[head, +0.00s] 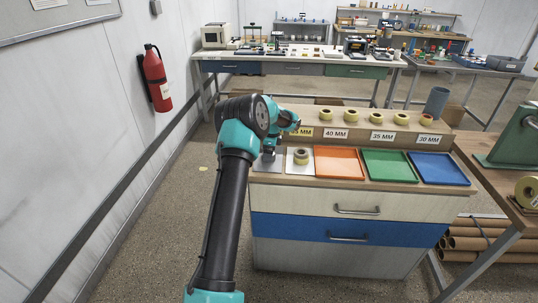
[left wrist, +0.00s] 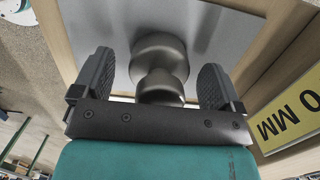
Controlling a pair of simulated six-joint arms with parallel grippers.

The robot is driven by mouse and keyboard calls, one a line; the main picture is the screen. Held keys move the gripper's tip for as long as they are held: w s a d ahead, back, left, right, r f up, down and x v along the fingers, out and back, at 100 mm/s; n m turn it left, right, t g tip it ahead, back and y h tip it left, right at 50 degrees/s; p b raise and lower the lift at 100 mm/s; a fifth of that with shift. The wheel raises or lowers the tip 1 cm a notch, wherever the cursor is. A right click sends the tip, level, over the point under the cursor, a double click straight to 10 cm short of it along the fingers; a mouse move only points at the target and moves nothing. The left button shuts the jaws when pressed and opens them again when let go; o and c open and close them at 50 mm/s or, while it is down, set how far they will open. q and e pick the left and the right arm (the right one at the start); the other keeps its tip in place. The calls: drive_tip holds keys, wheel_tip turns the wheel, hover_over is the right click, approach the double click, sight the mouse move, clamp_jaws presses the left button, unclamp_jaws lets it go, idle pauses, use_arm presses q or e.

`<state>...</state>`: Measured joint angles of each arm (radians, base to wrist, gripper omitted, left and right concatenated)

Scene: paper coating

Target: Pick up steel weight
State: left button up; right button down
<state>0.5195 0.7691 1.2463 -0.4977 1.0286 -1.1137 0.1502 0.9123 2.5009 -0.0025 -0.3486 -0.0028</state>
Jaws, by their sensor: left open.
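The steel weight (left wrist: 160,55) is a dark grey metal piece with a wide round part and a narrower knob. In the left wrist view it stands on a light grey metal plate (left wrist: 225,35). My left gripper (left wrist: 157,62) is open, with one finger on each side of the weight and a visible gap at both sides. In the head view my left arm reaches down to the left end of the workbench, and the gripper (head: 270,147) is mostly hidden behind its own links. My right gripper is not in view.
Orange (head: 338,163), green (head: 390,166) and blue (head: 438,169) trays follow. Behind them is a raised shelf (head: 310,113) with tape rolls and size labels. A yellow label (left wrist: 290,112) is close by the gripper.

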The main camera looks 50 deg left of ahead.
use_arm(q)
drive_tip(key=shift+r, duration=0.1)
drive_tip(key=c, duration=1.5)
